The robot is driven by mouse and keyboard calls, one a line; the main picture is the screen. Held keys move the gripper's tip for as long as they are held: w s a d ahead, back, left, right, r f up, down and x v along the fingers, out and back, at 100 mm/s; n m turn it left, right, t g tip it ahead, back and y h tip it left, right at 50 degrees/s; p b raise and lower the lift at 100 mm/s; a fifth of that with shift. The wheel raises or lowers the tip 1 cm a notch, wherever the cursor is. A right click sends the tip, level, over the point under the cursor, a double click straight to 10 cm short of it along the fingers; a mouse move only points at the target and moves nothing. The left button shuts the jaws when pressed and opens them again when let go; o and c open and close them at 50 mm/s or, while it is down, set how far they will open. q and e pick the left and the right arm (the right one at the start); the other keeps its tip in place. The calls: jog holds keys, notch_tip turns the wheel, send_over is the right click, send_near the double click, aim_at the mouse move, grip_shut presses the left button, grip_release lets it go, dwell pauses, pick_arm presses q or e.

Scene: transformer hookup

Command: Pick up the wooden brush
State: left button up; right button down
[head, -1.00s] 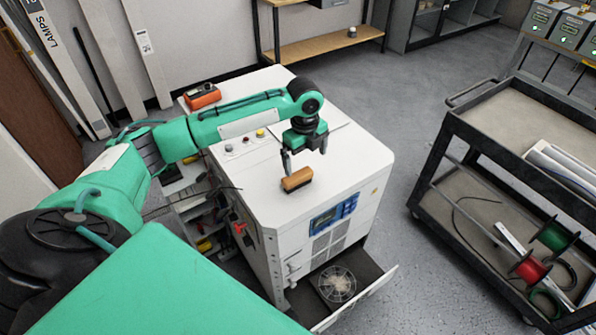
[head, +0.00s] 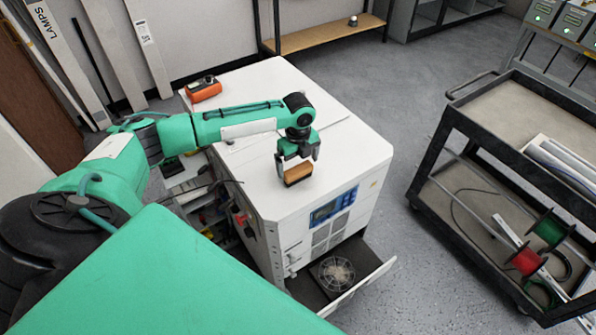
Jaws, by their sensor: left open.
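The wooden brush (head: 298,174), a small brown block with a dark underside, sits on the white top of the cabinet (head: 252,188) near its front edge. My left gripper (head: 297,168) is open and has come down right over the brush. Its fingers stand at either side of the brush; whether they touch it I cannot tell. The gripper hides part of the brush's upper side. My right gripper is not in view.
An orange meter (head: 203,89) lies at the cabinet's back left corner. An open drawer with a fan (head: 337,273) juts out at the cabinet's front. A dark cart (head: 483,150) with wire spools stands at the right. The cabinet top right of the brush is clear.

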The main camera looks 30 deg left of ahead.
aim_at(297, 168)
pick_arm(q)
jog(key=shift+w+a+f+p, duration=0.15)
jog(key=shift+f+p, duration=0.3)
jog(key=shift+f, duration=1.4)
jog(key=c, duration=0.6)
jog(key=shift+c, duration=0.6)
jog(key=shift+r, duration=0.15)
notch_tip(297, 168, up, 20)
jog(key=b, duration=0.4)
